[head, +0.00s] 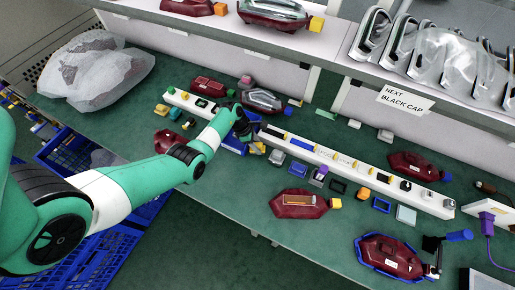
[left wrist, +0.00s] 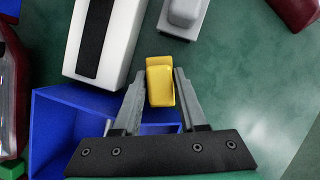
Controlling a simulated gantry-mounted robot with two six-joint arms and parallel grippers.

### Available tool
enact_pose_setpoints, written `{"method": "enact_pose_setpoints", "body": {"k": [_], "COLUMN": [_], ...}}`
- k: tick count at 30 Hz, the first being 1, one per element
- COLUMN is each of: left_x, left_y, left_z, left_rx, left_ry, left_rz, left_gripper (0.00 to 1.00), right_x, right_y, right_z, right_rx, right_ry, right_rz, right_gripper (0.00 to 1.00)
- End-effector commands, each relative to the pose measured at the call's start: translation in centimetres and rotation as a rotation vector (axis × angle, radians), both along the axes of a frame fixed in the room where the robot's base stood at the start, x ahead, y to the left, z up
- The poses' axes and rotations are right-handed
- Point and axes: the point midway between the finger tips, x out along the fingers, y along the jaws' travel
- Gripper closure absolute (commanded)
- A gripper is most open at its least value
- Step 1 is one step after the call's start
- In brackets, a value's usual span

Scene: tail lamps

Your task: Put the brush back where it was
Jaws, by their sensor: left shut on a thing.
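My left gripper (head: 254,140) reaches over the long white rail (head: 325,155) near the middle of the bench. In the left wrist view its fingers (left wrist: 159,80) are shut on a small yellow piece (left wrist: 160,84). Only this blocky yellow end shows, so I cannot tell whether it is part of the brush. A blue bin (left wrist: 65,125) lies just below and left of the fingers; it also shows in the head view (head: 236,147), partly hidden by my gripper. I cannot make out a brush for certain elsewhere. My right gripper is not in view.
The green bench (head: 240,195) holds red tail lamps, such as one in front (head: 297,204), and several small coloured blocks. A shelf (head: 335,62) with clear lamp parts runs behind. A bagged bundle (head: 97,67) lies at left. A purple tool (head: 487,222) stands at right.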

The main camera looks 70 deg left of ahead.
Motion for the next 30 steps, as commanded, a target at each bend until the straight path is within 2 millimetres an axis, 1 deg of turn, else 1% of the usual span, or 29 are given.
{"method": "enact_pose_setpoints", "body": {"k": [1, 7, 11, 12, 14, 15, 17, 26, 29, 30], "left_x": [0.0, 0.1, 0.0, 0.0, 0.0, 0.0, 0.0, 0.0, -0.2, -0.4], "left_y": [0.0, 0.0, 0.0, 0.0, 0.0, 0.0, 0.0, 0.0, 0.1, 0.2], "left_z": [-0.5, -0.4, -0.8, -0.8, -0.7, -0.7, -0.7, -0.5, 0.5, 1.2], "left_rx": [0.001, 0.001, 0.000, 0.000, 0.000, 0.000, 0.000, 0.000, 0.001, 0.001], "left_ry": [0.000, -0.002, -0.001, -0.001, -0.001, -0.001, -0.001, -0.001, -0.002, -0.002], "left_rz": [0.000, 0.001, 0.000, 0.000, 0.000, 0.000, 0.000, 0.000, 0.001, 0.001], "left_gripper": [1.00, 1.00, 1.00, 0.57, 0.46, 0.39, 0.29, 0.29, 0.29, 0.29], "right_x": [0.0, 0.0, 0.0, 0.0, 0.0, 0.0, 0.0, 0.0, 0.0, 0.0], "right_y": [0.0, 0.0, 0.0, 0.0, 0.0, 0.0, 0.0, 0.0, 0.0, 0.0], "right_z": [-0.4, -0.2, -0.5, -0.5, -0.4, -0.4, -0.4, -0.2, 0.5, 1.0], "right_rx": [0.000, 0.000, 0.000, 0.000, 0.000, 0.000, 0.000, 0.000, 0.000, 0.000], "right_ry": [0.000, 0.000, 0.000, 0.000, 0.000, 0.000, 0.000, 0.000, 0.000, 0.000], "right_rz": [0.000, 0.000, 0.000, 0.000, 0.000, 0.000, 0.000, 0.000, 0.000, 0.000], "right_gripper": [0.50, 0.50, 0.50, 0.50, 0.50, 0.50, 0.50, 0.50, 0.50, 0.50]}}
